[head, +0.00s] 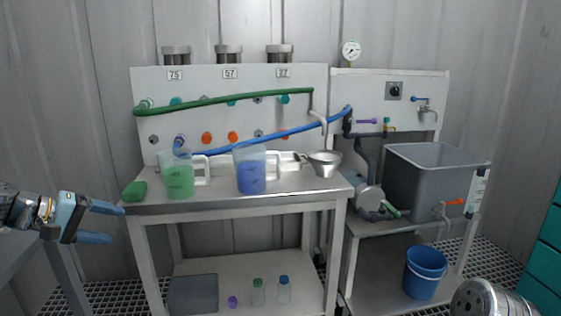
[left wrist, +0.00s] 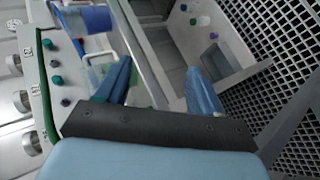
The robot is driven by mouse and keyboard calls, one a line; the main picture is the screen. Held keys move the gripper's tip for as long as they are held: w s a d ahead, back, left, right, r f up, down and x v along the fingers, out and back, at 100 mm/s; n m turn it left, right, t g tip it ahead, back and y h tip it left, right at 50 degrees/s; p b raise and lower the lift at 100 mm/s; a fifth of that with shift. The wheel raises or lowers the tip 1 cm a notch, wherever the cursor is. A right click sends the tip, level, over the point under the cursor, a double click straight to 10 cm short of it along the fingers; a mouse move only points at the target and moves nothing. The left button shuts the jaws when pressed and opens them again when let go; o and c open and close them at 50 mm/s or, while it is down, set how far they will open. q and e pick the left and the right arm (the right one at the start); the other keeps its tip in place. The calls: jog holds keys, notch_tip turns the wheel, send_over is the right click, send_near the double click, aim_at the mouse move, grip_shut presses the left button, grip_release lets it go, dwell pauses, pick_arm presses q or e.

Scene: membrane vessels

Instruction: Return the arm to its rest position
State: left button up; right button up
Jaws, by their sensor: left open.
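My left gripper (head: 97,223) is at the left edge of the head view, beside the left end of the white bench. Its two blue fingers are apart and nothing is between them. In the left wrist view the open fingers (left wrist: 160,88) show spread, with the bench and its lower shelf beyond. My right gripper does not show; a rounded metal part at the bottom right of the head view may be part of my right arm.
A grey tank (head: 430,178) stands right, with a blue bucket (head: 425,272) below. Bottles stand on the lower shelf.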

pick_arm(q)
jog(key=w+d+f+n+g+y, duration=0.1)
jog(key=w+d+f, duration=0.15)
jog(key=f, duration=0.75)
jog(key=w+d+f+g+y, duration=0.15)
jog(key=d+f, duration=0.25)
jog(key=f, duration=0.6)
jog(key=s+d+f+m+g, duration=0.15)
jog(key=d+f, duration=0.25)
jog(key=f, duration=0.4)
jog(key=s+d+f+g, duration=0.1)
jog(key=s+d+f, duration=0.25)
jog(key=f, duration=0.45)
jog(key=s+d+f+m+g, duration=0.1)
jog(key=s+d+f+m, duration=0.1)
jog(key=s+d+f, duration=0.5)
jog(key=s+d+f+m+g+y, duration=0.1)
jog(key=s+d+f+m, duration=0.2)
jog(key=s+d+f, duration=0.5)
jog(key=s+d, duration=0.2)
jog(key=s, duration=0.3)
jog(key=shift+s, duration=0.4)
